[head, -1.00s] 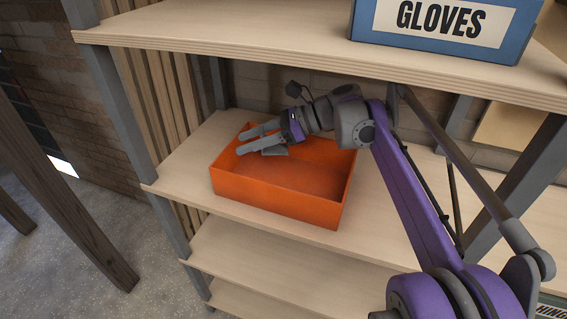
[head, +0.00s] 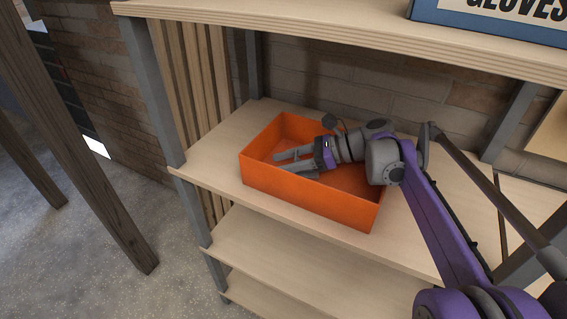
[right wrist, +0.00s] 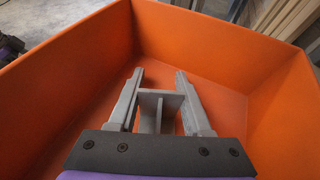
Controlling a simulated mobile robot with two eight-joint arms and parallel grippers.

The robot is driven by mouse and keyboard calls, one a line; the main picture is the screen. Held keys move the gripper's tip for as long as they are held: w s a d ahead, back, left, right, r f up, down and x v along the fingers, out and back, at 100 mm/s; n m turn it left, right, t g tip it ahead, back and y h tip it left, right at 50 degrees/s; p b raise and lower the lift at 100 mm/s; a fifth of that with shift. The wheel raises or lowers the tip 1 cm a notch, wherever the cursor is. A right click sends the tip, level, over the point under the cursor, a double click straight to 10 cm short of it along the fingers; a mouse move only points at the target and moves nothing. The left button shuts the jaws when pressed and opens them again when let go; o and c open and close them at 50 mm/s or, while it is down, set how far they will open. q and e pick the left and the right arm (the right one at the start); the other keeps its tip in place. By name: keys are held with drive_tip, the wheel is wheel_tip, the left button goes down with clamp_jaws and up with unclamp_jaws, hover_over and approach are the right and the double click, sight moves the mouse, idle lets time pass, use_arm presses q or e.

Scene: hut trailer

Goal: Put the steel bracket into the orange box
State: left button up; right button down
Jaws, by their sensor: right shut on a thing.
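The orange box (head: 300,193) stands on the middle shelf, open at the top. My right gripper (head: 284,161) reaches over its right side, with its fingers inside the walls. In the right wrist view the gripper (right wrist: 160,78) is shut on the grey steel bracket (right wrist: 160,101), which sits between the two fingers. The orange floor and walls of the box (right wrist: 215,45) surround the fingers and bracket there. I cannot tell whether the bracket touches the floor. In the head view the bracket is hard to tell apart from the grey fingers. My left gripper is not in view.
The upper shelf (head: 330,32) hangs over the back of the box and holds a blue box labelled gloves (head: 490,20). A grey post (head: 155,90) stands left of the box. The middle shelf (head: 215,165) has bare room left of the box.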

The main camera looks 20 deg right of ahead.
drive_tip(key=shift+f, duration=0.15)
drive_tip(key=shift+c, duration=1.7)
unclamp_jaws()
drive_tip(key=shift+s+d+r, duration=0.1)
drive_tip(key=shift+d+r, duration=0.15)
drive_tip(key=shift+r, duration=0.1)
drive_tip(key=p+v, duration=0.2)
drive_tip(key=v, duration=0.9)
drive_tip(key=shift+s+d, duration=0.15)
drive_tip(key=shift+d, duration=0.1)
